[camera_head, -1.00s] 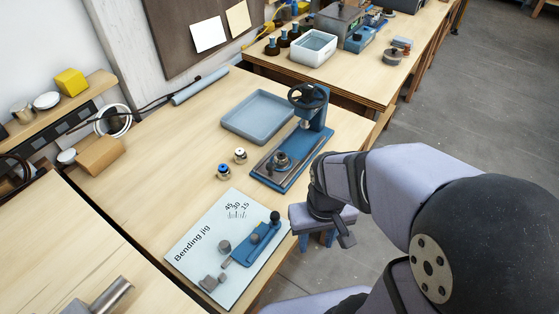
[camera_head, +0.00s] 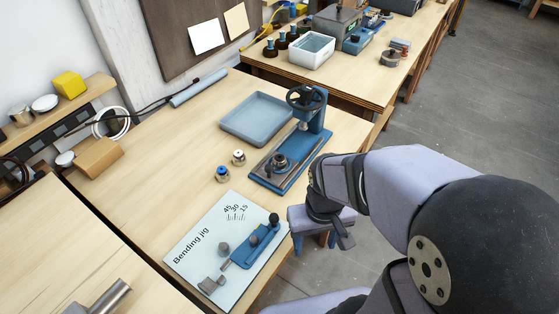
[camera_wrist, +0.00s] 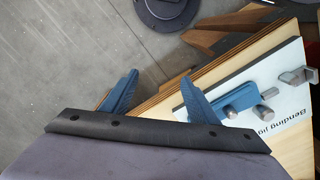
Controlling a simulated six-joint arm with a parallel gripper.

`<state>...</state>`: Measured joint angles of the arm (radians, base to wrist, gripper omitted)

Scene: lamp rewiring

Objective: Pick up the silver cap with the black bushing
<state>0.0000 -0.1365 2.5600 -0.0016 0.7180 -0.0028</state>
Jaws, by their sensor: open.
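Two small silver caps stand upright on the wooden bench in the head view. The one farther back, the silver cap with a dark bushing (camera_head: 239,158), appears to be the black one. The silver cap with the blue bushing (camera_head: 222,174) stands just in front of it and to the left. My gripper (camera_head: 315,241) is off the right edge of the bench, over the floor, well to the right of both caps. Its blue fingers are apart and empty; they also show in the wrist view (camera_wrist: 160,77). No cap shows in the wrist view.
A blue press (camera_head: 290,160) stands right of the caps, between them and my arm's side. A grey-blue tray (camera_head: 232,128) lies behind. The bending jig (camera_head: 205,235) is in front; it also shows in the wrist view (camera_wrist: 292,110). Bench left of the caps is clear.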

